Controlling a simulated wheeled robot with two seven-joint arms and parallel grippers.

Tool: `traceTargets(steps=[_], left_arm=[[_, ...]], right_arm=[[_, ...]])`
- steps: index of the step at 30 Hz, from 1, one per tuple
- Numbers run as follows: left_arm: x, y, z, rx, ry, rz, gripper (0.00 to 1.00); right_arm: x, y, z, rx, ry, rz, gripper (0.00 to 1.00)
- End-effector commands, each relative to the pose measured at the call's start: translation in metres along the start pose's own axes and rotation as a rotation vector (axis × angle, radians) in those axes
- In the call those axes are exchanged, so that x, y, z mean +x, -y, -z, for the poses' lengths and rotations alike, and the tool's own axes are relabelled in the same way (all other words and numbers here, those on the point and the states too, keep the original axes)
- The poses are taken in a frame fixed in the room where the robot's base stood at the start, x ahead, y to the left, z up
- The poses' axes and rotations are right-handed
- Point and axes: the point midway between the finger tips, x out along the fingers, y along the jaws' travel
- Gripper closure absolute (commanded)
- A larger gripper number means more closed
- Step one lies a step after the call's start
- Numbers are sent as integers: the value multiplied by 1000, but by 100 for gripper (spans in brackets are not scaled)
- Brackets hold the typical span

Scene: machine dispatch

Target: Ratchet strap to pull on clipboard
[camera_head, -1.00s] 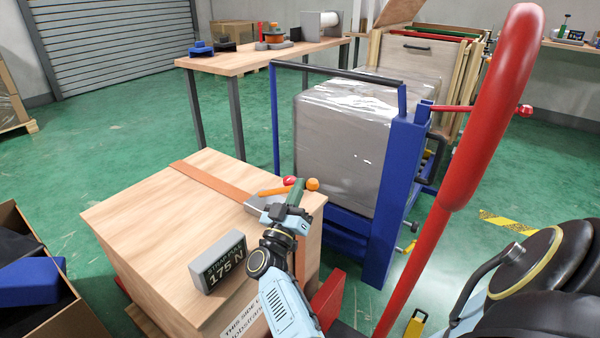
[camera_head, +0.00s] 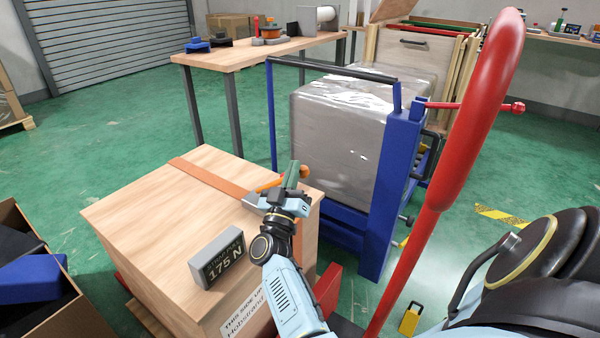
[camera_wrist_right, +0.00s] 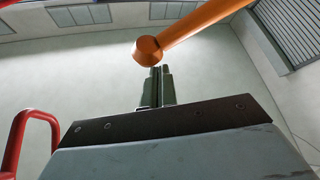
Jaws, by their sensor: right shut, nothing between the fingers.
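An orange strap (camera_head: 215,178) runs over the top of a wooden crate (camera_head: 150,215) to a grey ratchet (camera_head: 257,200) at its far right edge. The ratchet's orange lever (camera_head: 268,184) ends in a round knob (camera_head: 305,171); it also shows large in the right wrist view (camera_wrist_right: 190,29). My right gripper (camera_head: 291,172) is shut and empty, its green fingers pointing up beside the lever and partly covering it. In the wrist view, the closed fingers (camera_wrist_right: 157,88) are just below the knob; contact cannot be told. A grey display (camera_head: 219,260) on the crate reads 175 N. I see no clipboard.
A wrapped load (camera_head: 335,140) stands behind a blue frame (camera_head: 395,190) beyond the crate. A red curved handle (camera_head: 480,110) rises at right. An open box (camera_head: 75,305) with dark and blue contents is at left.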

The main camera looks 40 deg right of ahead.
Motion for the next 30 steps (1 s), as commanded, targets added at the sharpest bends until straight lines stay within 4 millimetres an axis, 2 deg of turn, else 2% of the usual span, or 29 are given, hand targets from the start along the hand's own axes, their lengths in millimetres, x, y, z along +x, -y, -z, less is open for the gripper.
traceTargets(steps=[5,8,12,16,20,23,27,30], left_arm=[[0,0,0,0,-1,0,100],[0,0,0,0,-1,0,100],[0,0,0,0,-1,0,100],[0,0,0,0,-1,0,100],[0,0,0,0,-1,0,100],[0,0,0,0,-1,0,100],[0,0,0,0,-1,0,100],[0,0,0,0,-1,0,100]], right_arm=[[-18,26,14,94,-77,328,100],[-46,44,21,140,-74,568,100],[-100,59,21,165,12,888,100],[-156,58,12,151,158,1135,100],[-214,40,-1,99,355,1331,100],[-259,14,-14,35,546,1445,100],[-312,-36,-32,-80,829,1524,100],[-339,-70,-44,-161,1005,1527,100]])
